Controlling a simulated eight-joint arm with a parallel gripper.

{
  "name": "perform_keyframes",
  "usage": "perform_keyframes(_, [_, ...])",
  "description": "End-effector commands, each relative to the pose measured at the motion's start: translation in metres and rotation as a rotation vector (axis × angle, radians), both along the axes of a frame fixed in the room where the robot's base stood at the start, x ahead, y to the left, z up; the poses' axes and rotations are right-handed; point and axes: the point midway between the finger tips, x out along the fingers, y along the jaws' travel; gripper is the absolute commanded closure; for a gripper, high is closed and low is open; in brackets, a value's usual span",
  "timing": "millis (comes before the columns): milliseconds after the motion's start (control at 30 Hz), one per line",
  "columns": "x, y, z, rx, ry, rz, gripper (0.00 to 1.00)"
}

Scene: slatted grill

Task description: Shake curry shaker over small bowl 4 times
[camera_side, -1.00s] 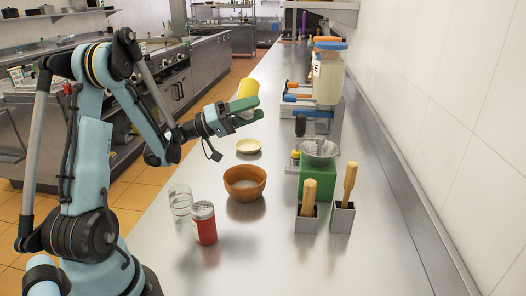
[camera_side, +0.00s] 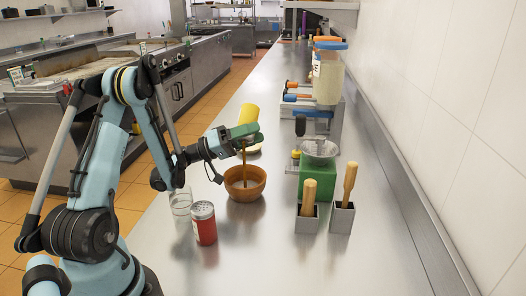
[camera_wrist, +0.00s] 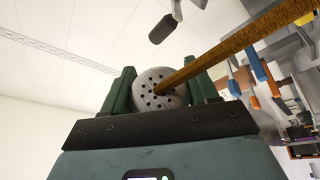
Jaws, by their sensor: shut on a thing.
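My gripper (camera_side: 241,132) is shut on a yellow shaker (camera_side: 249,113), which is tipped over above the brown bowl (camera_side: 245,192). A brown stream of powder (camera_side: 244,165) falls from the shaker into the bowl. In the wrist view, the shaker's silver perforated cap (camera_wrist: 148,88) sits between the green fingers of my gripper (camera_wrist: 160,92), and the brown stream (camera_wrist: 235,45) runs out from it.
A red shaker with a silver lid (camera_side: 204,228) and a clear glass (camera_side: 181,203) stand in front of the bowl, to its left. To the right are two holders with wooden-handled tools (camera_side: 308,217) and a green scale-like device (camera_side: 326,181).

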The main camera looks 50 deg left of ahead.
Motion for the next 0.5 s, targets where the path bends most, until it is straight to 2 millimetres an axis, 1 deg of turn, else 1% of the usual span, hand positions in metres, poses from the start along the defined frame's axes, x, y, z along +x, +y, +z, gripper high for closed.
perform_keyframes(300, [0.0, 0.0, 0.002, 0.0, 0.0, 0.0, 0.74])
perform_keyframes(367, [0.0, 0.0, 0.006, 0.0, 0.0, 0.0, 0.74])
perform_keyframes(500, [0.0, 0.0, 0.024, 0.0, 0.0, 0.0, 0.74])
